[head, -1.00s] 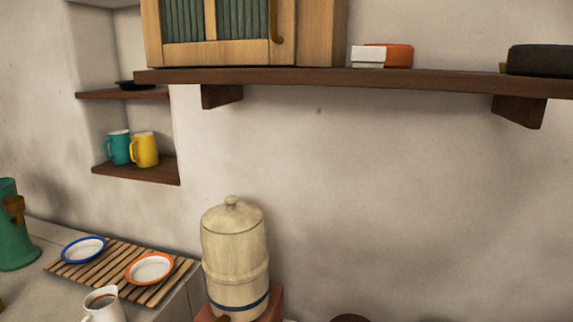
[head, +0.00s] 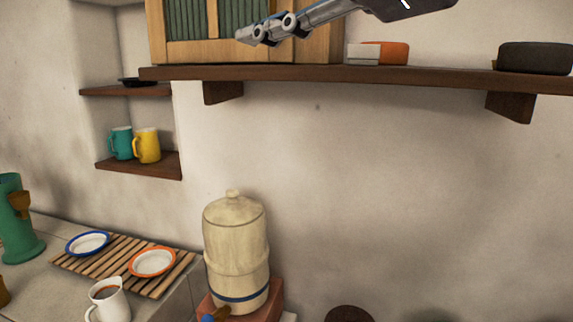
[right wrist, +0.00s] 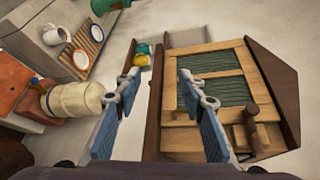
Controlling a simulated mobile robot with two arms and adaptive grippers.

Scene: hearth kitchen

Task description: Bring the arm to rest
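My right gripper (head: 268,32) reaches in from the upper right in the head view, in front of the wooden cabinet (head: 322,45). In the right wrist view, the right gripper (right wrist: 161,78) has its two blue-padded fingers spread wide apart with nothing held between them. The cabinet (right wrist: 205,137), with green slatted panels and a dark handle (right wrist: 251,128), lies beyond the right finger there. I cannot tell whether the fingers touch it. My left gripper is in neither view.
A wooden shelf (head: 400,82) carries the cabinet, an orange-and-white item (head: 385,53) and a dark round item (head: 535,58). Below are a beige dispenser (head: 237,245), a slatted rack (head: 113,268) with two plates, and a white mug (head: 112,302). Teal and yellow mugs (head: 147,147) sit in the niche.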

